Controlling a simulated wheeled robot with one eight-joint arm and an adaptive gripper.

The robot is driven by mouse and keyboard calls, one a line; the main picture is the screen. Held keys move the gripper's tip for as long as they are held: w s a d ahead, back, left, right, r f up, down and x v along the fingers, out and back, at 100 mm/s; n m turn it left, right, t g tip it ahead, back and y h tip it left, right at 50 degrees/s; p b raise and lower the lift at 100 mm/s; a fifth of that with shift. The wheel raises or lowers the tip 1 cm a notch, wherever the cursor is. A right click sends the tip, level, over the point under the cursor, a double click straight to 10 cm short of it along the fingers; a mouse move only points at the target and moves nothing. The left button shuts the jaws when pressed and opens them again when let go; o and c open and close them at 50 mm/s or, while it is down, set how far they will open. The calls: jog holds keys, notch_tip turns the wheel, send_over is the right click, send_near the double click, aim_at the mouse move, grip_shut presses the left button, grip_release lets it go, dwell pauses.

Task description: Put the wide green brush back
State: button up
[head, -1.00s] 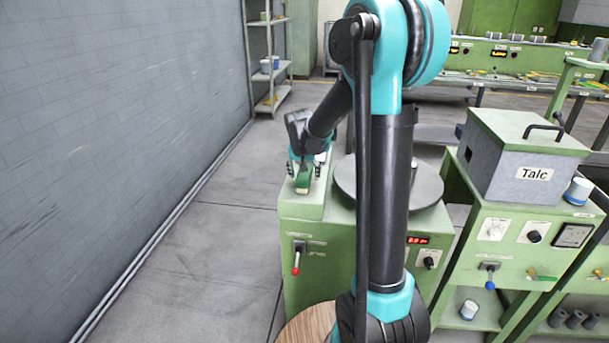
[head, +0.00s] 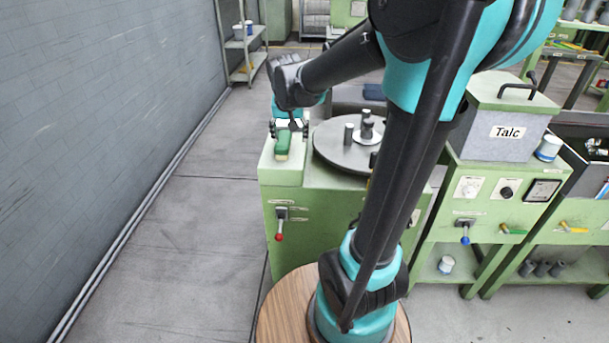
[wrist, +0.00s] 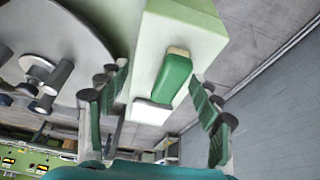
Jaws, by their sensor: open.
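The wide green brush (head: 283,143) lies on the raised pale green ledge (head: 281,172) at the left of the green machine. It also shows in the wrist view (wrist: 173,80), with a pale strip along its side and a white block (wrist: 152,114) by its end. My gripper (head: 289,130) is over the far end of the brush. In the wrist view its fingers (wrist: 160,100) are spread, one on each side of the brush, with gaps between them and it. The gripper holds nothing.
A round grey turntable (head: 335,150) with metal posts is right of the ledge. A grey box labelled Talc (head: 495,128) stands on the neighbouring green machine. A lever with a red knob (head: 279,237) sticks out in front. Open floor lies left, beside the grey wall (head: 90,130).

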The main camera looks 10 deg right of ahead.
jog(key=s+d+f+n, duration=0.1)
jog(key=s+f, duration=0.5)
jog(key=s, duration=0.4)
jog(key=s+d+f+n+y, duration=0.1)
jog(key=s+d+f, duration=0.1)
jog(key=s+f, duration=0.5)
jog(key=s, duration=0.3)
jog(key=shift+s+d+f+n, duration=0.2)
jog(key=shift+s+n, duration=0.2)
